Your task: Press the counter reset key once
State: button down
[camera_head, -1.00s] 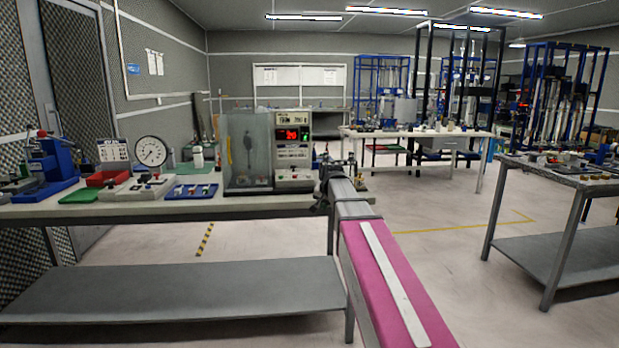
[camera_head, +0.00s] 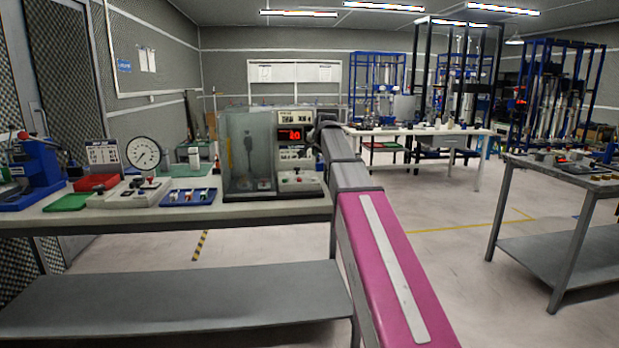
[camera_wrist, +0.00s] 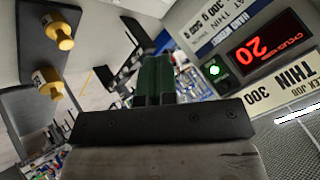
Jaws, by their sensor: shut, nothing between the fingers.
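The counter's red display (camera_head: 290,135) reads 20 on a pale tester at the bench's right end. It also shows in the wrist view (camera_wrist: 264,50). I cannot read any reset label. My gripper (camera_wrist: 155,62) shows in the wrist view with its dark green fingers together and empty. Its tips appear left of the green key and apart from it; the depth gap is unclear. In the head view my arm hides the gripper.
A clear-walled chamber (camera_head: 248,155) stands left of the display. A dial gauge (camera_head: 143,154), a blue tray (camera_head: 190,197) and a green mat (camera_head: 66,202) lie farther left on the bench (camera_head: 260,211).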

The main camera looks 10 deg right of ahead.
aim_at(314, 179)
jog(key=shift+w+a+r, duration=0.1)
jog(key=shift+w+r, duration=0.45)
jog(key=shift+r, duration=0.25)
jog(key=shift+f, duration=0.15)
jog(key=shift+f, duration=4.3)
jog(key=shift+f, duration=0.15)
jog(key=shift+f, duration=0.25)
jog(key=shift+f, duration=0.55)
jog(key=shift+r, duration=0.95)
